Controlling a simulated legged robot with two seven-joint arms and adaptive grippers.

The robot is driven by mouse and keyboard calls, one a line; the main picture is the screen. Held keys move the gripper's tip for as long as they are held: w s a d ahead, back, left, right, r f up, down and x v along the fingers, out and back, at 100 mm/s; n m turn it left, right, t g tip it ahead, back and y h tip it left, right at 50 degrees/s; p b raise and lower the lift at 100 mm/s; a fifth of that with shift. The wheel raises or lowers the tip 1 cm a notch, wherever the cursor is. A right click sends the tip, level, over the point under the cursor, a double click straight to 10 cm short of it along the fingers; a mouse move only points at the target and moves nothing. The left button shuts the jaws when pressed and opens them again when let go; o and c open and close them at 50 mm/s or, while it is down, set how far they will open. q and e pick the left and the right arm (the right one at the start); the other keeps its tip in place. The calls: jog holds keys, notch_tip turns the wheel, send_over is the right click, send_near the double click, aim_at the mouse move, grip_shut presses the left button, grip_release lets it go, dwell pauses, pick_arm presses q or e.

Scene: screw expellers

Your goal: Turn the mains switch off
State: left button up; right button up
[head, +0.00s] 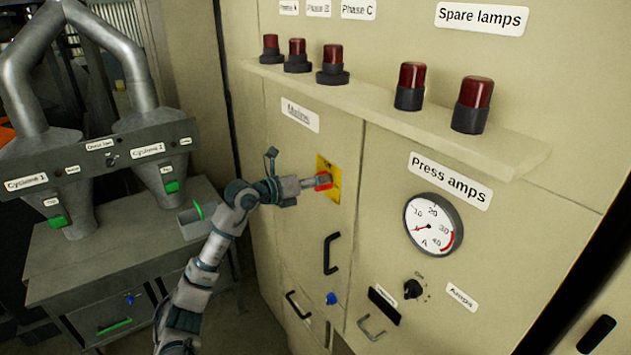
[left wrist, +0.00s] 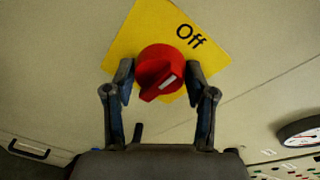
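The mains switch is a red rotary knob (head: 323,181) on a yellow plate (head: 334,170), below the label "Mains" (head: 300,115) on the cream cabinet. The word "Off" stands on the yellow plate (left wrist: 140,30) at the upper right of the knob. My left gripper (head: 314,182) is at the knob. In the left wrist view its spread fingers (left wrist: 160,76) stand on either side of the knob; I cannot tell whether they touch it. My right gripper is out of view.
A lamp shelf (head: 400,110) juts out above the switch. Below are a black door handle (head: 331,253) and a blue knob (head: 331,299). A press ammeter (head: 433,224) is to the right. A cyclone unit (head: 85,145) stands at the left.

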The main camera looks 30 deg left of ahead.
pick_arm(q)
jog(key=o, duration=0.3)
jog(key=shift+w+d+f, duration=0.15)
jog(key=shift+f, duration=0.25)
jog(key=shift+o, duration=0.2)
jog(key=shift+w+r, duration=0.1)
jog(key=shift+w, duration=0.05)
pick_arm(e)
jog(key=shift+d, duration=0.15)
pick_arm(q)
jog(key=shift+r, duration=0.1)
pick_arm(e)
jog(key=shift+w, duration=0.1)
pick_arm(q)
jog(key=v, duration=1.2)
